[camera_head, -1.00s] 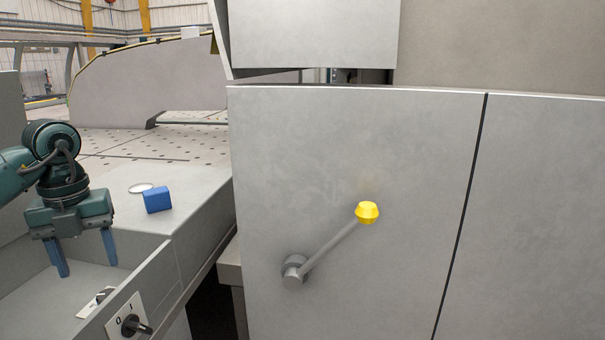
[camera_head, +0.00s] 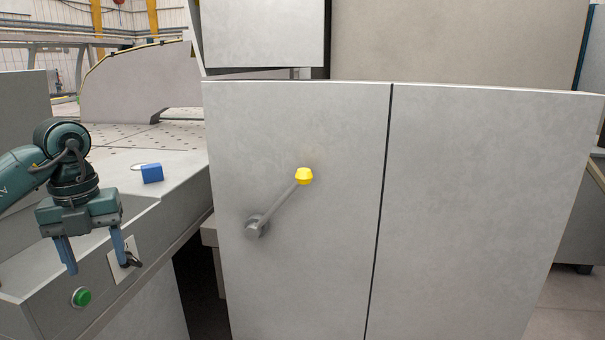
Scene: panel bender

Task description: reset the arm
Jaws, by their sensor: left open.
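The grey lever arm (camera_head: 281,205) is mounted on the front of a grey cabinet. It runs from a round pivot (camera_head: 257,227) up and to the right to a yellow knob (camera_head: 303,176). My left gripper (camera_head: 95,262) is at the left, pointing down with its two blue fingers apart and nothing between them. It is well to the left of the lever and does not touch it. My right gripper is not in this view.
The cabinet front (camera_head: 460,200) has a dark vertical seam. At the left, a machine ledge carries a blue block (camera_head: 152,173), a black rotary switch (camera_head: 130,260) and a green button (camera_head: 82,297). A perforated table (camera_head: 130,135) lies behind. Open floor (camera_head: 570,315) shows at the lower right.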

